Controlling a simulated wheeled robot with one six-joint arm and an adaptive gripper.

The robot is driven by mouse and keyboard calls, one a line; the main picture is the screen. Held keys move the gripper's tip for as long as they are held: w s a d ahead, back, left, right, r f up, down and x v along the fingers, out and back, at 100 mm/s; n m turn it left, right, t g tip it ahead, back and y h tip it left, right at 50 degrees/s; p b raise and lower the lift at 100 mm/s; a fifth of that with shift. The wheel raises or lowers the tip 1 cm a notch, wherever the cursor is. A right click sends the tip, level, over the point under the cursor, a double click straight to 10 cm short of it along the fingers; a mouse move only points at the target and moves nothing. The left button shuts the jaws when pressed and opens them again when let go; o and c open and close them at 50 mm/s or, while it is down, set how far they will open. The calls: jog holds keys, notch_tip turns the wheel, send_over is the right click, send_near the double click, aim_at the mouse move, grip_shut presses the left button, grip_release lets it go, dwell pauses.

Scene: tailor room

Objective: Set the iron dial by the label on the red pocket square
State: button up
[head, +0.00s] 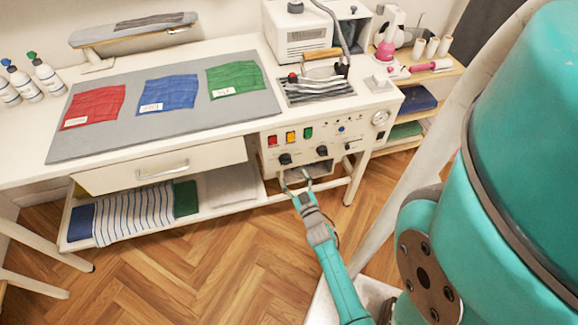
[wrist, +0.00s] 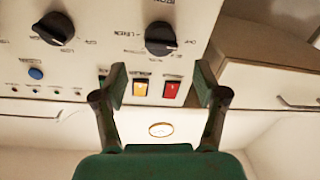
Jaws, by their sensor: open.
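The red pocket square (head: 98,101) lies at the left of the grey mat (head: 128,134), with a white label (head: 75,122) whose writing is too small to read. Two black dials, a left dial (head: 285,159) and a right dial (head: 322,151), sit on the white control panel. The wrist view shows the panel upside down, with one dial (wrist: 160,38) above the gap between my fingers and another dial (wrist: 53,28) farther left. Which dial is the iron's I cannot tell. My gripper (head: 296,177) is open and empty, just in front of the panel's lower part.
Blue (head: 168,93) and green (head: 234,79) pocket squares lie on the mat. Red (head: 272,141), yellow (head: 290,137) and green (head: 308,132) buttons sit above the dials. The iron (head: 322,67) rests on top. A drawer (head: 160,166) is left of the panel; the floor in front is clear.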

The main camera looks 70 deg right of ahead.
aim_at(287, 164)
jog(key=x, duration=0.6)
jog(key=shift+w+d, duration=0.25)
jog(key=shift+w, duration=0.1)
jog(key=shift+c, duration=0.2)
jog(key=c, duration=1.1)
